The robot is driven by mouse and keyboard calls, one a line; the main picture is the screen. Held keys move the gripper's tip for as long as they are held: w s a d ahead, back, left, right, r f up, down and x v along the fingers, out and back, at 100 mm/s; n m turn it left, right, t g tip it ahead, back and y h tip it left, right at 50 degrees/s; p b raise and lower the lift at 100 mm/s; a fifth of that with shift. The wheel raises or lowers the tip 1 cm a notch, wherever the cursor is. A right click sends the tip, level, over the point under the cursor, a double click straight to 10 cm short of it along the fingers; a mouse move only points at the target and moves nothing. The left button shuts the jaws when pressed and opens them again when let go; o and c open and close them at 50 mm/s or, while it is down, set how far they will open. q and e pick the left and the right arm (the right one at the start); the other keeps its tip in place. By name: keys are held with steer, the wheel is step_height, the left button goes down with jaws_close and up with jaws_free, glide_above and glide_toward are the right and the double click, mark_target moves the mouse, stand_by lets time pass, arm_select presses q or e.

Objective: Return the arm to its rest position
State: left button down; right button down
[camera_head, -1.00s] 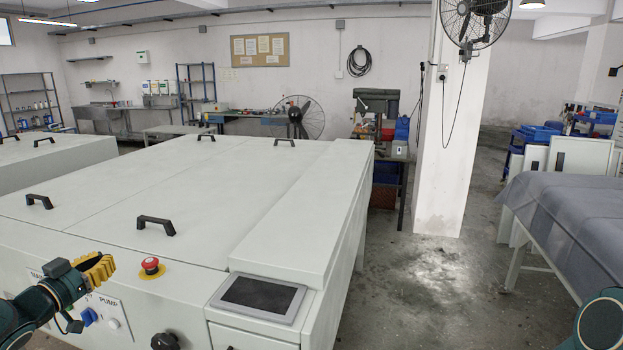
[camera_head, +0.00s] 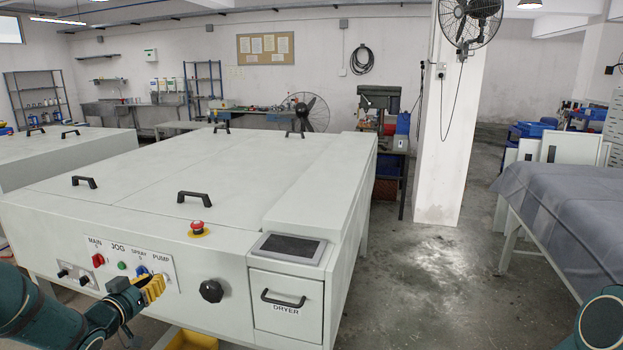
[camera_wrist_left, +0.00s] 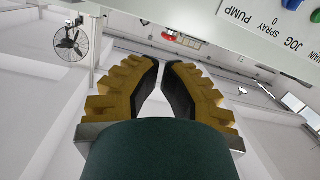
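My left arm comes in at the lower left of the head view. Its gripper (camera_head: 153,288), with yellow ribbed fingers, is in front of the control panel (camera_head: 128,262) of the white machine, overlapping the panel's lower right in the picture. In the left wrist view the fingertips (camera_wrist_left: 161,63) are close together with only a narrow gap, and nothing is held between them. The panel's labels also show upside down at the top right of that view. Part of my right arm shows at the lower right of the head view; its gripper is out of view.
The white machine (camera_head: 230,165) fills the left and middle. Its front bears a black knob (camera_head: 211,291), a red emergency button (camera_head: 201,228) and the dryer door (camera_head: 286,302). A cloth-covered table (camera_head: 565,205) stands right. Open floor (camera_head: 430,280) lies between.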

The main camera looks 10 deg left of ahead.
arm_select(q)
steer(key=s+d+f+n+g+h, duration=0.15)
steer(key=d+f+g, duration=0.55)
steer(key=d+f, duration=1.4)
steer(key=s+d+f+g+h, duration=0.1)
steer(key=s+d+f+g, duration=0.3)
steer(key=s+d, duration=0.5)
steer(key=s+d+f+m+g, duration=0.1)
steer(key=s+d+f+g, duration=0.3)
steer(key=s+d, duration=0.5)
steer(key=shift+h, duration=0.35)
